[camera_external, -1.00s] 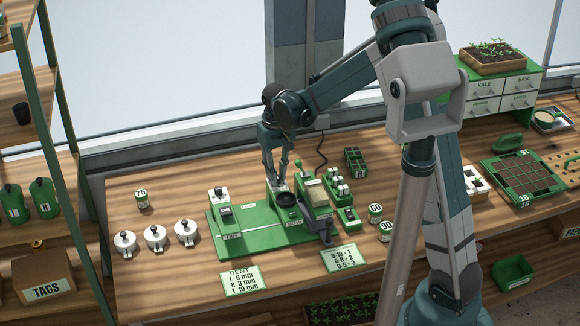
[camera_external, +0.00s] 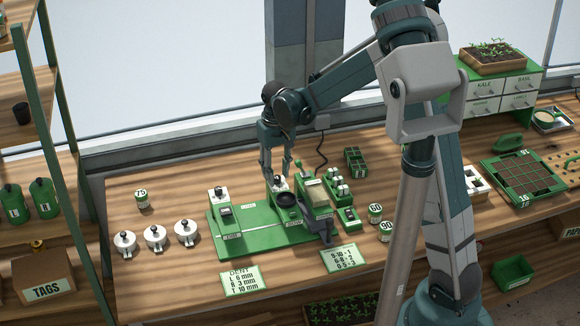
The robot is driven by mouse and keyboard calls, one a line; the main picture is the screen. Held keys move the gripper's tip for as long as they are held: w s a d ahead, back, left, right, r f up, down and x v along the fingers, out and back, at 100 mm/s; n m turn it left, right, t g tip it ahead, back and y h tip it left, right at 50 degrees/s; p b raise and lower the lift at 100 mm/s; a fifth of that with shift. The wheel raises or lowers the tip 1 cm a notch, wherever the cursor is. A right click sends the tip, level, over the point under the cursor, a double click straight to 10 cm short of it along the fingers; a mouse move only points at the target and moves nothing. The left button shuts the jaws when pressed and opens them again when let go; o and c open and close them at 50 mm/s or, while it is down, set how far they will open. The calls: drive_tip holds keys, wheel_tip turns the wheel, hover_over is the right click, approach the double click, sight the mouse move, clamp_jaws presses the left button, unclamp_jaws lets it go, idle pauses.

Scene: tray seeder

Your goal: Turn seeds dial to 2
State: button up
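The green seeder (camera_external: 258,236) stands on the bench, with a black bowl (camera_external: 287,200) on its right part. A small white dial unit (camera_external: 279,185) with a dark knob sits behind the bowl; its marks are too small to read. My gripper (camera_external: 278,174) points down over this unit, its two fingers apart on either side of the knob. Whether they touch the knob I cannot tell. Another white dial unit (camera_external: 219,195) stands at the seeder's back left corner. Which one is labelled seeds cannot be read.
A green hopper block (camera_external: 315,197) stands close right of my gripper, with a rack of white-topped pieces (camera_external: 338,184) beyond it. Several white lidded pots (camera_external: 155,236) stand to the left. Two cards (camera_external: 240,279) lie in front.

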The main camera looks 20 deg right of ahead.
sight(279, 177)
wheel_tip(279, 177, up, 11)
drive_tip(key=shift+r, duration=0.15)
idle(0.4)
idle(0.4)
drive_tip(key=s+d+r+m+t+b, duration=0.1)
drive_tip(key=s+d+r+t, duration=0.1)
drive_tip(key=s+d+r, duration=0.4)
drive_tip(key=s+d+r+t+b, duration=0.1)
drive_tip(key=s+d+r+t, duration=0.1)
drive_tip(key=s+d, duration=0.75)
drive_tip(key=s+d+f+t+b, duration=0.1)
drive_tip(key=s+d+f, duration=0.1)
drive_tip(key=s+d, duration=0.2)
drive_tip(key=s+d+f+m+t+b, duration=0.1)
drive_tip(key=s+d+f+t, duration=0.1)
drive_tip(key=s+d, duration=0.3)
drive_tip(key=shift+s+d+f, duration=0.25)
drive_tip(key=shift+s, duration=2.1)
idle(1.8)
